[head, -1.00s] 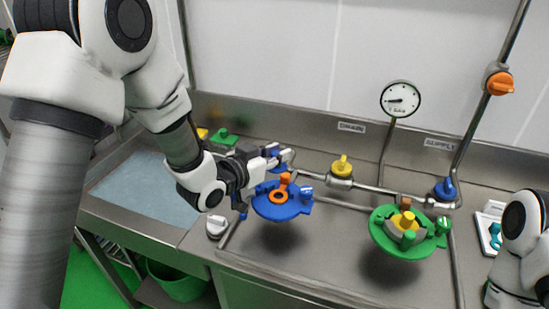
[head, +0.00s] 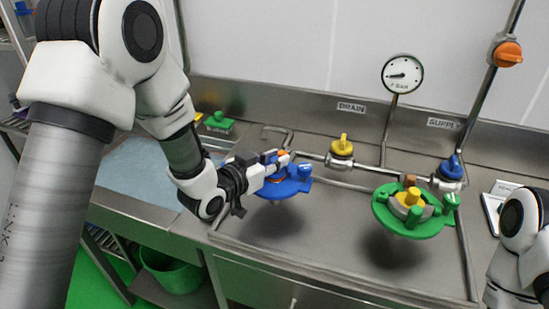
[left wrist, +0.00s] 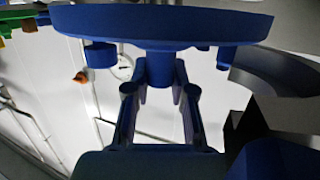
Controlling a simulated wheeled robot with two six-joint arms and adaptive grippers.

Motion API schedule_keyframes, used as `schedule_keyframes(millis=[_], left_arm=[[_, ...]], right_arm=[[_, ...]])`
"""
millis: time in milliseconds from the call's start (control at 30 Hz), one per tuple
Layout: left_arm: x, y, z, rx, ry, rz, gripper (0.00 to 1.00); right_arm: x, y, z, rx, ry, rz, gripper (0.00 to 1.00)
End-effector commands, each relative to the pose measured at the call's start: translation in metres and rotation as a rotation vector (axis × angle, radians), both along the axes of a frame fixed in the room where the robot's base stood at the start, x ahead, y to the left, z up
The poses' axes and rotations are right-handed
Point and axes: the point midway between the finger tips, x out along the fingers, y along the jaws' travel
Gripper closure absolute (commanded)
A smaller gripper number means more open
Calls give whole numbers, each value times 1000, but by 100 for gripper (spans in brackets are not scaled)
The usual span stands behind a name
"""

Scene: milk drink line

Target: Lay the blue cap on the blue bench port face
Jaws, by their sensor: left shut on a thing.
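My left gripper (head: 276,162) is at the blue bench port (head: 304,185), over the upper left part of its round face. In the left wrist view its fingers (left wrist: 160,92) are shut on a blue stem-like piece (left wrist: 160,66), which I take to be the blue cap. That piece meets or overlaps a wide blue disc (left wrist: 165,24) seen nearly edge-on. I cannot tell whether the cap touches the port face. The port's orange ring and an orange peg (head: 284,155) show partly behind the fingers. My right gripper is out of view; only part of its arm shows.
A green port (head: 385,218) with a yellow middle stands to the right. Behind are a pipe with a yellow valve (head: 342,147), a blue valve (head: 452,168), an orange valve (head: 508,53) and a gauge (head: 403,74). The front of the steel bench (head: 330,250) is clear.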

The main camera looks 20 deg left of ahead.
Motion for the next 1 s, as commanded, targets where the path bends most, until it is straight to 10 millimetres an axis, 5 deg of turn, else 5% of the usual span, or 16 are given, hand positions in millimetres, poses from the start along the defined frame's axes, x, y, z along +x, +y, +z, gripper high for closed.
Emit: schedule_keyframes(millis=[500,533,600,1000], left_arm=[[0,0,-5,0,0,0,100],[0,0,-4,0,-1,0,66],[0,0,-4,0,-1,0,47],[-11,5,-1,-3,0,3,47]], right_arm=[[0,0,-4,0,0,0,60],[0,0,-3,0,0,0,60],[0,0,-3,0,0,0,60],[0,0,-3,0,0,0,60]])
